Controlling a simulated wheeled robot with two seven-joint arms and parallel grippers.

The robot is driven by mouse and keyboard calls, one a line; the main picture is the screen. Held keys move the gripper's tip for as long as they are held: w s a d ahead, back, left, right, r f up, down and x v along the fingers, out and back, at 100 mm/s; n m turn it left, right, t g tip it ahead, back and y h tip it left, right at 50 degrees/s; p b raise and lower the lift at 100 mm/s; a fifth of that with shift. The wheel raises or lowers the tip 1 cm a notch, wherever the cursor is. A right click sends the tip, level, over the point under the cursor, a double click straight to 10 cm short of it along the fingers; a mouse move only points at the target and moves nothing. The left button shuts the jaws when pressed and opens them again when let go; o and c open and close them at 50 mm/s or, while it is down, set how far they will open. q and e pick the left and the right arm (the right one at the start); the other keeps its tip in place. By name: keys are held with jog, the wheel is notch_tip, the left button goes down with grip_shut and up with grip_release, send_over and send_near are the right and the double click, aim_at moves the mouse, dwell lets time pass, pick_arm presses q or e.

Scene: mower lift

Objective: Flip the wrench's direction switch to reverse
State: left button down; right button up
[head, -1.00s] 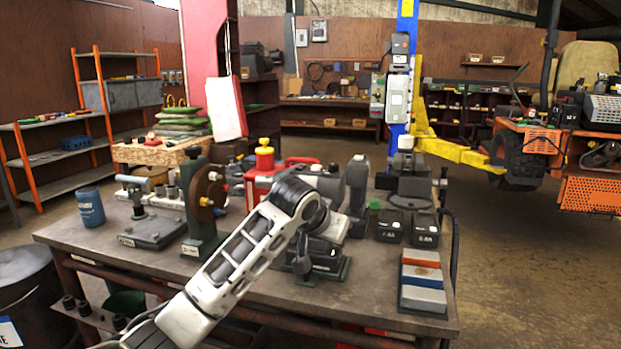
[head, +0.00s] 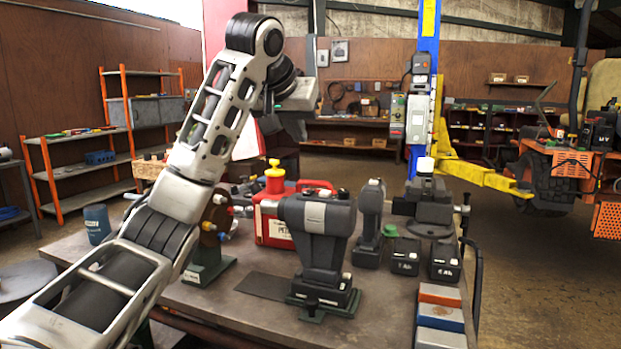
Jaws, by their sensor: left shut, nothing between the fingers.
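The black and grey impact wrench (head: 318,222) stands upright in a dark green cradle (head: 323,303) on the workbench, its battery base at the bottom. I cannot make out its direction switch at this size. My left arm rises from the lower left, and my left gripper (head: 292,122) is up in the air above and behind the wrench's left end in the picture, apart from it. The gripper is shut and empty, its fingers small and partly hidden by its own wrist. My right gripper is not in view.
Around the wrench on the bench (head: 235,318) are a red can (head: 272,224), a black tool (head: 370,222), two battery packs (head: 445,262) and coloured boxes (head: 440,318). A dark mat (head: 265,286) lies left of the cradle. A blue lift post (head: 424,100) stands behind.

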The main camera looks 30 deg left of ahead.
pick_arm(q)
jog(key=p, duration=0.2)
send_over(309, 192)
jog(key=f, duration=0.7)
jog(key=shift+w, duration=0.25)
notch_tip(309, 192, down, 2)
jog(key=shift+s+f, duration=0.1)
jog(key=shift+f, duration=0.75)
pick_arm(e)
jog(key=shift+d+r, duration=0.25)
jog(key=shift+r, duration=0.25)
pick_arm(q)
jog(key=shift+s, duration=0.15)
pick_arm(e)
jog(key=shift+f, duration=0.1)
